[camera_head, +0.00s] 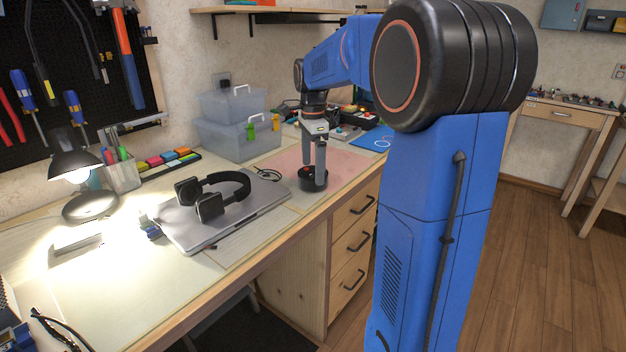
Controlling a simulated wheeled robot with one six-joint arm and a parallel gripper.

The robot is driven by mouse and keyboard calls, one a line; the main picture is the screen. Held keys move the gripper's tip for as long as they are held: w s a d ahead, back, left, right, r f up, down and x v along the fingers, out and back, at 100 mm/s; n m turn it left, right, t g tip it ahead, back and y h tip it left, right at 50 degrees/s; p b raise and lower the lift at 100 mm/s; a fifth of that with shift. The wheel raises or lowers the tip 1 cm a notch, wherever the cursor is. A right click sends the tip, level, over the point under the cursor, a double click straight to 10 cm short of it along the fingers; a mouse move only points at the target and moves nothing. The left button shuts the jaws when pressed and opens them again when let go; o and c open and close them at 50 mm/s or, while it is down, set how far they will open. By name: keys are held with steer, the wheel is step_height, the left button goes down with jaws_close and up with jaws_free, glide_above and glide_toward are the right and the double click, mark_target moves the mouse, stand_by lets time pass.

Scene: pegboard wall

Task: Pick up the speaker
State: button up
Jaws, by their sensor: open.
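The speaker seems to be the small black round thing (304,184) on the pink mat (341,162) at the middle of the desk. My gripper (314,178) points straight down over it, open. One finger comes down in front of the speaker at its right side, and the other is at its far side. The fingers hide part of the speaker. I cannot tell whether they touch it.
A closed laptop (178,235) with black headphones (212,194) on it lies left of the speaker. Clear plastic boxes (222,138) stand behind, by the wall. A lit lamp (90,200) and a pen cup (123,175) stand farther left.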

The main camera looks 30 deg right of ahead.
mark_target(312, 172)
steer(key=shift+f, duration=1.7)
steer(key=c, duration=1.4)
steer(key=shift+o, duration=0.2)
